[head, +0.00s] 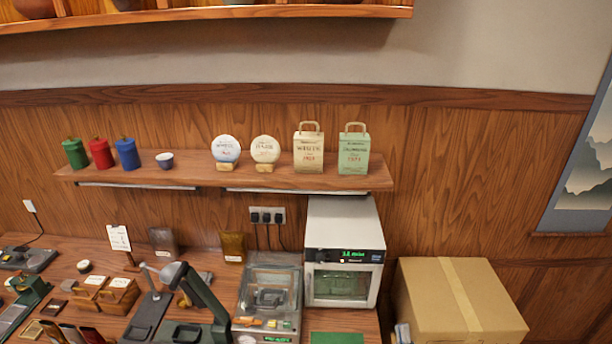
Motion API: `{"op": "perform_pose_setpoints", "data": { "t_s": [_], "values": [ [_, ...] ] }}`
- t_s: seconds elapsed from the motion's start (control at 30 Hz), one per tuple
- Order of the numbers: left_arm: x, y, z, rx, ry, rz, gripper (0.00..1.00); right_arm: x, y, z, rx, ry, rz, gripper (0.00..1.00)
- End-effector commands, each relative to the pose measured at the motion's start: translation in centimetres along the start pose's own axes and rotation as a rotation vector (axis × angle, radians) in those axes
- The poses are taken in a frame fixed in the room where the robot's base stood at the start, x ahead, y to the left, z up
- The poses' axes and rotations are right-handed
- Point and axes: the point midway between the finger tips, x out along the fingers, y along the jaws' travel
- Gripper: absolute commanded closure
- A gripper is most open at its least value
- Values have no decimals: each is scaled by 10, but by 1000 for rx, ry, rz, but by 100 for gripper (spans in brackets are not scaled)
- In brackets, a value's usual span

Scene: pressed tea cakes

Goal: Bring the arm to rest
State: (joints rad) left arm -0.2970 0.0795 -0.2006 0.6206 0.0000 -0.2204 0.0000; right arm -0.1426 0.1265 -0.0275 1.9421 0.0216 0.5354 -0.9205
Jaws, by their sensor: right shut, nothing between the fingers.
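Only a small grey part of my right gripper (402,333) shows in the head view, low at the bottom edge, in front of the left side of the cardboard box (460,300). It is shut and I see nothing held in it. The rest of it and its arm are below the picture. My left gripper is not in view.
The wooden counter (215,262) holds a dark green lever press (205,295), a clear-lidded machine (270,288) and a white oven-like unit (343,245). Above, a wall shelf (225,180) carries canisters, a cup, round tea cakes and paper bags.

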Motion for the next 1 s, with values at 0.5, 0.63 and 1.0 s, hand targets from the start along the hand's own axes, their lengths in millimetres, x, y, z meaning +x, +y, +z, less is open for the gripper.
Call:
{"op": "perform_pose_setpoints", "data": {
  "t_s": [0.5,0.63,1.0],
  "values": [
    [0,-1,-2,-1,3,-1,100,-43,-58,22,237,-310,-362,100],
    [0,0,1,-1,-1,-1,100,-75,-81,28,336,-476,-507,100],
    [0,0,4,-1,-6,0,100,-244,-103,11,600,-1235,-923,100]
  ]
}}
